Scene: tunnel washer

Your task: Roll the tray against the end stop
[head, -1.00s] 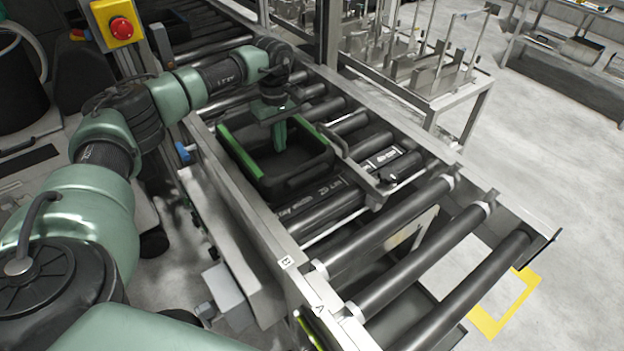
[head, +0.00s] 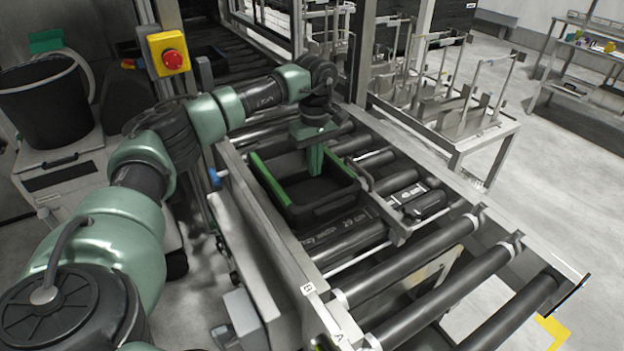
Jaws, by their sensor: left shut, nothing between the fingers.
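The tray (head: 318,217) is black and open, with green strips along its two sides. It rests on the roller conveyor between the near side rail and a raised metal bar. My left gripper (head: 315,160) is shut and points down over the tray's far part. Its fingertips reach down at the tray's inside; I cannot tell whether they touch it. Which part is the end stop is not clear. A metal bar (head: 385,205) stands close to the tray's right side. My right gripper is not in view.
Bare rollers (head: 440,285) run on toward the lower right. A red emergency button (head: 173,59) on a yellow box stands behind my left arm. A metal rack table (head: 470,120) stands beyond the conveyor. A black bucket (head: 50,105) is at the far left.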

